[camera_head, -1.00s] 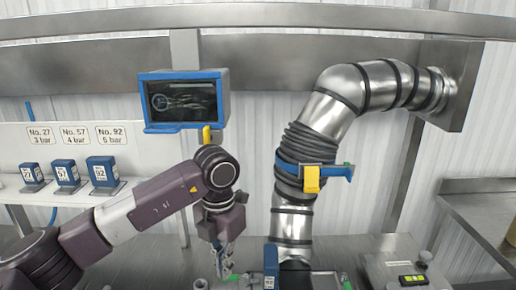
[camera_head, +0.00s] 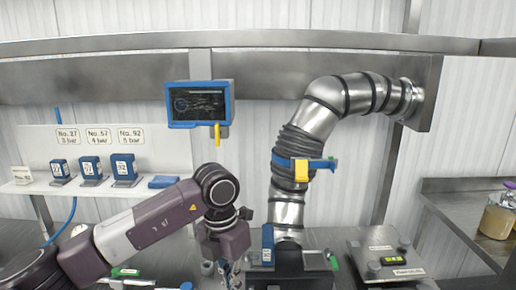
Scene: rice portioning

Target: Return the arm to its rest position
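My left arm comes in from the lower left, bends at a dark purple elbow and points down. My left gripper (camera_head: 229,274) hangs at the bottom of the view, over the counter and just left of the dark block under the metal duct. Its fingers are small and partly cut off by the lower edge, so I cannot tell whether they are open or shut or hold anything. My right arm and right gripper are not in view.
A bent metal duct (camera_head: 322,115) rises beside my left gripper. A blue-framed screen (camera_head: 198,104) hangs behind the arm. Blue numbered blocks (camera_head: 91,168) stand on a white shelf at left. A scale-like box (camera_head: 386,262) and a jar (camera_head: 497,218) are at right.

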